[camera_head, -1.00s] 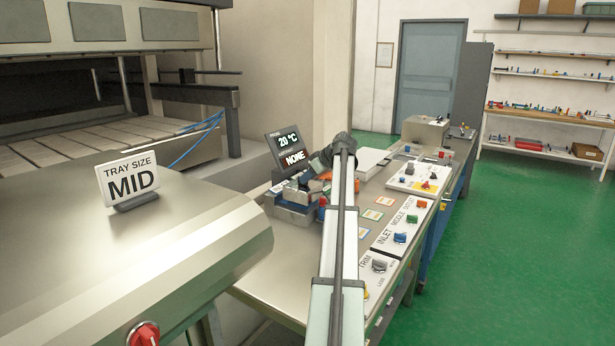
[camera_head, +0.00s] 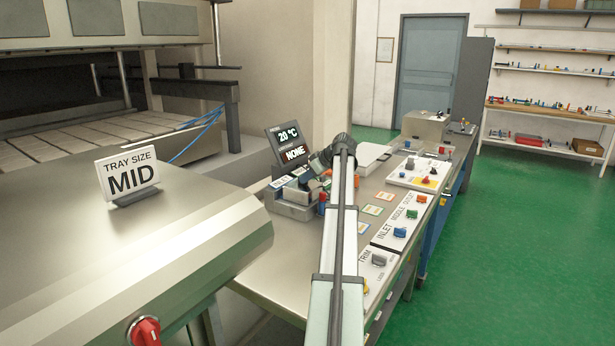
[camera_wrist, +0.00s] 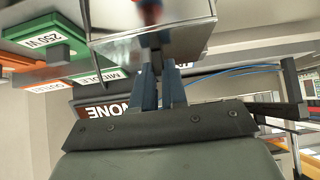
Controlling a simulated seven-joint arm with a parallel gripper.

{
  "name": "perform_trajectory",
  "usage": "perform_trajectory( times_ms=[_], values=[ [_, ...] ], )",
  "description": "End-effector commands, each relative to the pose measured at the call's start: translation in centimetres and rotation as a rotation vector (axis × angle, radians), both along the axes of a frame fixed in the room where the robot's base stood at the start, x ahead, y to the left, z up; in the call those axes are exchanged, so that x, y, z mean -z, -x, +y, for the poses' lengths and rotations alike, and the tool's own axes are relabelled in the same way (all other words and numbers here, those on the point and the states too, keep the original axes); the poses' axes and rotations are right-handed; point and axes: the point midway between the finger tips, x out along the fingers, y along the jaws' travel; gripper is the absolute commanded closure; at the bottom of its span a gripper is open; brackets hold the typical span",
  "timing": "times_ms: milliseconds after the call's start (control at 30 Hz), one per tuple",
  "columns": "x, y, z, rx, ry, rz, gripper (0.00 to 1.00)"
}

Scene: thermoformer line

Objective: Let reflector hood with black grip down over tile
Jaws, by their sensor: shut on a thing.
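In the wrist view a polished metal hood (camera_wrist: 112,45) fills the top middle, mirroring red and blue shapes. My gripper (camera_wrist: 158,70) is shut beneath it in the picture, with two blue-grey fingers around a dark part, apparently its black grip. In the head view my gripper (camera_head: 320,165) is at the cluster on the bench behind the screen side of my arm. The hood cannot be made out clearly there. A green-edged tile marked 250 W (camera_wrist: 42,38) is left of the hood in the wrist view. Whether the hood covers a tile is hidden.
A screen reading 20 °C and NONE (camera_head: 288,143) stands close behind the gripper. A metal block (camera_head: 292,208) is beside it on the bench. Coloured cards (camera_head: 372,210) and a knob panel (camera_head: 397,228) lie to the right.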

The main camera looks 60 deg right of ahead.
Motion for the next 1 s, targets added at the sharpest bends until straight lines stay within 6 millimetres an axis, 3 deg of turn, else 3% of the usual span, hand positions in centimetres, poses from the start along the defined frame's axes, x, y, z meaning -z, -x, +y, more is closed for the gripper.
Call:
perform_trajectory(
  times_ms=[67,100,400,767,1000],
  values=[
    [0.2,0.0,0.0,0.000,0.000,-0.001,1.00],
    [0.2,0.0,0.0,0.000,0.000,-0.001,0.86],
    [0.1,0.0,0.0,0.000,0.000,0.000,0.58],
    [-0.3,0.4,0.0,0.001,0.001,0.000,0.58],
    [-2.9,3.0,0.0,0.002,0.002,-0.002,0.58]
  ],
)
